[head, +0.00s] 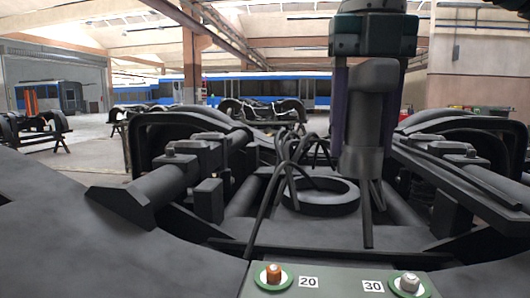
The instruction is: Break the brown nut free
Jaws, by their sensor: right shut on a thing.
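The brown nut (273,272) sits on a round, green-rimmed white seat on the grey-green panel (335,270) at the bottom, left of the label "20". A silver-grey nut (409,282) sits on a similar seat at the right, beside the label "30". My right gripper (363,145) comes down from the top and is shut on a grey cylindrical tool (372,92). A thin bar reaches down from the tool towards the panel. The tool appears apart from both nuts, above and to the right of the brown one. My left gripper is not in view.
A dark bogie frame (200,240) with a round ring (320,196) and black cables (285,165) fills the area behind the panel. More bogies (262,110) and a blue-and-white tram (240,88) stand farther back. The space above the brown nut looks clear.

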